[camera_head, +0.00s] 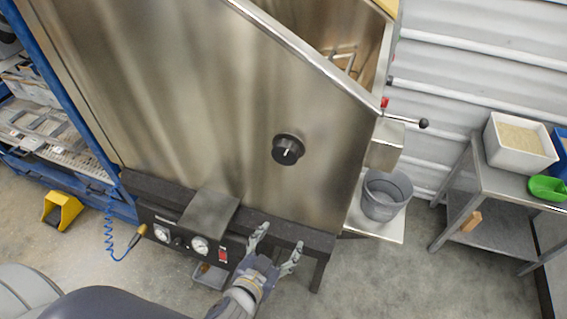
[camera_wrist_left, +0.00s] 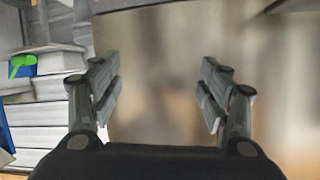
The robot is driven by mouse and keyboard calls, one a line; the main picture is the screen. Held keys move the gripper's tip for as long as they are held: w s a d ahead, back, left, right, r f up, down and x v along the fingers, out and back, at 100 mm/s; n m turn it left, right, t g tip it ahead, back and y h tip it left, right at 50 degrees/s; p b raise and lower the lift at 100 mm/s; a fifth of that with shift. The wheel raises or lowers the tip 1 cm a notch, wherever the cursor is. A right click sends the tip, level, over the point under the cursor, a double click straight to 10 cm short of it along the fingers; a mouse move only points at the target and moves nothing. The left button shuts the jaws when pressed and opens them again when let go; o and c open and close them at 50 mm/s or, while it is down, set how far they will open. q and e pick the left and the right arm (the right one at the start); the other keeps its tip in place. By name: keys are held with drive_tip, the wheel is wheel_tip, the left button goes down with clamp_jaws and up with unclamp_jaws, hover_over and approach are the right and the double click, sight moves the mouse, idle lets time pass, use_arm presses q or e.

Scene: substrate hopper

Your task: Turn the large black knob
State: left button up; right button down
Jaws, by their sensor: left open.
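The large black knob (camera_head: 287,149) sits on the front of the steel hopper (camera_head: 190,100), right of the middle, with a white pointer mark facing roughly upward. My left gripper (camera_head: 278,246) is below the knob in the head view, in front of the dark ledge at the hopper's foot. It is open and empty, apart from the knob. In the left wrist view its two fingers (camera_wrist_left: 160,95) stand wide apart with a blurred steel surface beyond them. The knob is not clearly seen in that view. My right gripper is not in view.
A control panel with gauges (camera_head: 200,246) and a red switch (camera_head: 222,255) lies just left of the gripper. A grey bucket (camera_head: 386,194) stands right of the hopper. A steel table (camera_head: 500,185) holds a white bin (camera_head: 515,140) and a green scoop (camera_head: 548,188). A blue shelf (camera_head: 60,100) stands left.

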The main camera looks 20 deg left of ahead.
sight(284, 156)
use_arm(q)
wheel_tip(284, 156, up, 20)
drive_tip(key=a+n+t+y+b, duration=0.1)
drive_tip(key=a+n+t+b, duration=0.1)
drive_tip(key=t, duration=0.3)
drive_tip(key=w+p, duration=0.4)
drive_tip(key=w, duration=0.5)
drive_tip(key=shift+w+r, duration=0.15)
drive_tip(key=shift+w, duration=0.5)
drive_tip(key=c, duration=1.1)
